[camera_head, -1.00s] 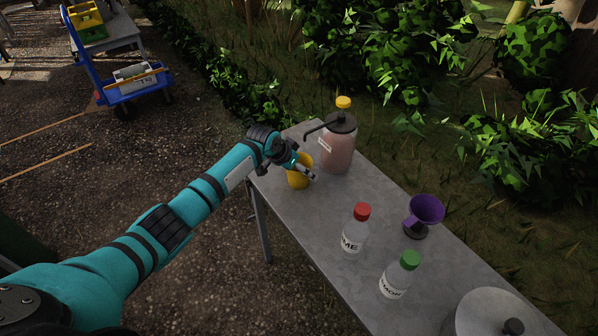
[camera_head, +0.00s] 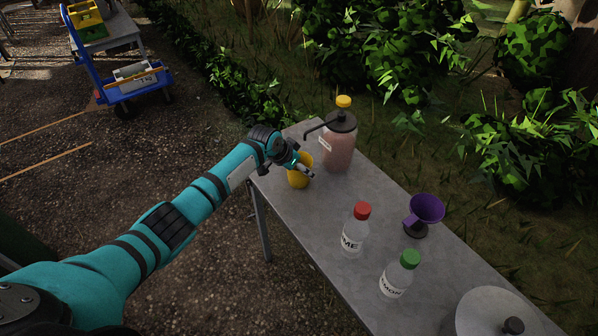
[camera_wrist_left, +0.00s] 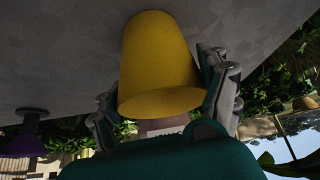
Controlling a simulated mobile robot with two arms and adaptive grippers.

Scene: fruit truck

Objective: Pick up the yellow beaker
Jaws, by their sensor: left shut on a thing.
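The yellow beaker (camera_head: 298,180) stands at the far left end of the grey table in the head view, partly hidden by my left gripper. My left gripper (camera_head: 307,172) is at the beaker and shut on it. In the left wrist view the beaker (camera_wrist_left: 160,65) fills the middle, with the fingers of my left gripper (camera_wrist_left: 165,100) on either side of it. Whether its base touches the table is hard to tell. My right gripper is not in view.
On the grey table (camera_head: 290,215) stand a pink dispenser jar (camera_head: 338,150) close behind the beaker, a red-capped bottle (camera_head: 355,238), a green-capped bottle (camera_head: 397,280), a purple funnel (camera_head: 426,208) and a pale round lid (camera_head: 490,312). A blue cart (camera_head: 120,88) is at the far left.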

